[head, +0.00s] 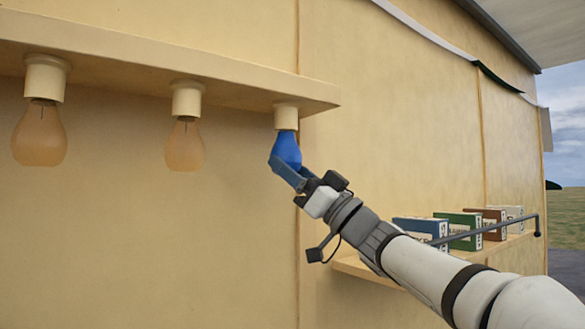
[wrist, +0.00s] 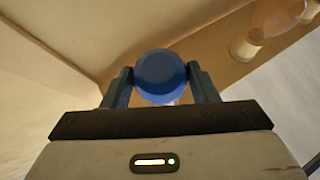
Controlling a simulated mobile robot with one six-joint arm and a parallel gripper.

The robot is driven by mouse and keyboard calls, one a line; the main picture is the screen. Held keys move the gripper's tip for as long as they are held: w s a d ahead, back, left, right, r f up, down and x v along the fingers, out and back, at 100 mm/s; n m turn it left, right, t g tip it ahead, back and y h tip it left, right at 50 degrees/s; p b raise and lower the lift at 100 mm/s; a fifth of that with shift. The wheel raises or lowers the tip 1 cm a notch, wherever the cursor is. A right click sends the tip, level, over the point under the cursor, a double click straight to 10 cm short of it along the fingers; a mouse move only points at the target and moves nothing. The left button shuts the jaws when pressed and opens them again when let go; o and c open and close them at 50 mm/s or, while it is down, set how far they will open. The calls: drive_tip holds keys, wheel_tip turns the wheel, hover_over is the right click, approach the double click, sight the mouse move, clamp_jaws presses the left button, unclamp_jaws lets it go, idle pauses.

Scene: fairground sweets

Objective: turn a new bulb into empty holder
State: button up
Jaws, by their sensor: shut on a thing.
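A blue bulb (head: 286,149) is upright below the right-hand cream holder (head: 286,117), under the overhanging ledge. Its top meets the holder's lower end in the head view; I cannot tell how far it sits inside. My gripper (head: 285,166) reaches up from the lower right and is shut on the blue bulb. In the wrist view, the bulb's rounded end (wrist: 161,76) sits between the two fingers of my gripper (wrist: 161,84). The bulb hides its own neck and the holder there.
Two amber bulbs, one at far left (head: 39,135) and one in the middle (head: 185,146), hang from holders on the same ledge (head: 150,58). Several boxes (head: 458,225) stand on a low shelf (head: 355,268) behind a dark rail. Open air lies below the ledge.

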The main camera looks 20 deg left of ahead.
drive_tip(key=shift+f+b, duration=0.3)
drive_tip(key=shift+f, duration=0.1)
idle(0.5)
drive_tip(key=shift+r, duration=0.45)
idle(0.3)
drive_tip(key=o, duration=1.1)
drive_tip(key=shift+f, duration=0.1)
drive_tip(key=shift+s+f+m+t+h+b, duration=0.15)
drive_tip(key=shift+m+t+h+b, duration=0.15)
drive_tip(key=shift+m+t+b, duration=0.6)
drive_tip(key=t+h+b, duration=0.1)
drive_tip(key=t, duration=0.2)
drive_tip(key=shift+s+a+m, duration=0.1)
drive_tip(key=shift+m, duration=0.2)
drive_tip(key=m+t+h+b, duration=0.1)
drive_tip(key=t+b, duration=0.1)
drive_tip(key=m+t+h+b, duration=0.1)
drive_tip(key=t+h+b, duration=0.1)
drive_tip(key=t, duration=0.1)
drive_tip(key=shift+m+t+h, duration=0.3)
drive_tip(key=shift+m, duration=0.1)
drive_tip(key=shift+a+m+t+h+b, duration=0.1)
drive_tip(key=shift+m+t+h+b, duration=0.25)
drive_tip(key=shift+t+b, duration=0.2)
drive_tip(key=shift+m+t+h+b, duration=0.35)
drive_tip(key=shift+t+h+b, duration=0.25)
drive_tip(key=shift+b, duration=0.45)
